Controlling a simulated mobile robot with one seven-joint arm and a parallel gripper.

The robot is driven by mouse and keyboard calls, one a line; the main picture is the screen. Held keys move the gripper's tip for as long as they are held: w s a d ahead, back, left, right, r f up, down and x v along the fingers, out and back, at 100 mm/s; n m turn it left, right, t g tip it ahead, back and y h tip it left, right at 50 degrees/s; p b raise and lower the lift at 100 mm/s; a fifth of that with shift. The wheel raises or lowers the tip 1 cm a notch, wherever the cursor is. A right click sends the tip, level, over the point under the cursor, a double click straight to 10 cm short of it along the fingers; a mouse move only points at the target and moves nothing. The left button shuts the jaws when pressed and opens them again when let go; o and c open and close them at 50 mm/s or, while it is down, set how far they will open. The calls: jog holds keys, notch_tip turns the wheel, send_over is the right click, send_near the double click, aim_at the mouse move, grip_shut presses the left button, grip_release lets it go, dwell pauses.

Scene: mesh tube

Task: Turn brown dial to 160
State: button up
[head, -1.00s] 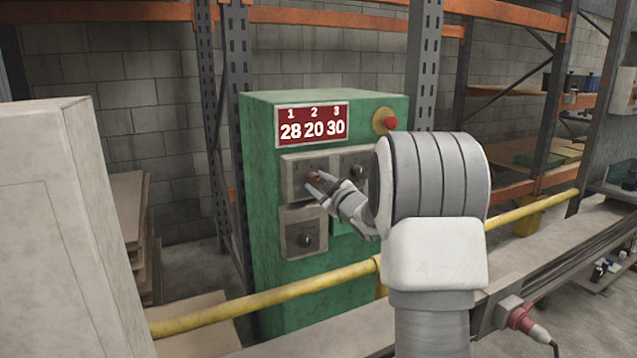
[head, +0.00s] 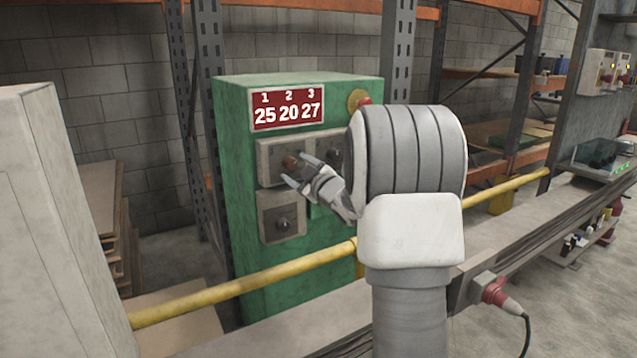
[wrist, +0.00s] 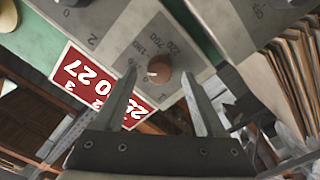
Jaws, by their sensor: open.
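The brown dial (head: 289,162) is a small round knob on a grey panel (head: 266,170) on the front of the green cabinet (head: 330,90). In the wrist view the brown dial (wrist: 160,68) shows a small white mark on its lower left side, with printed numbers around it that are too blurred to read surely. My gripper (head: 294,168) is open in front of the dial. In the wrist view my gripper's fingertips (wrist: 158,74) lie on either side of the dial, with gaps visible. I cannot tell their depth relative to it.
A dark dial (head: 284,224) sits on a panel below, another to the right. A yellow rail (head: 240,286) crosses in front of the cabinet. A pale cabinet (head: 40,220) stands at the left.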

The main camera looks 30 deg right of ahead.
jog(key=s+p, duration=0.1)
jog(key=s, duration=1.5)
jog(key=shift+d+p, duration=0.25)
jog(key=shift+p, duration=0.05)
jog(key=s+a+r+m+g+h, duration=0.1)
jog(key=s+a+m+g+h, duration=0.25)
jog(key=a+m, duration=0.45)
jog(key=s+a+f+g+y, duration=0.1)
jog(key=s+a+f+g, duration=0.25)
jog(key=s+a, duration=0.55)
jog(key=s+a+f+g+y, duration=0.2)
jog(key=s+a+g, duration=0.25)
jog(key=s, duration=0.85)
notch_tip(320, 180, up, 18)
jog(key=p, duration=1.7)
jog(key=shift+d+g+p, duration=0.3)
jog(key=shift+g+p, duration=0.05)
jog(key=shift+g, duration=0.1)
jog(key=shift+w+d+f+m, duration=0.1)
jog(key=shift+d+f+m, duration=0.05)
jog(key=shift+m, duration=0.15)
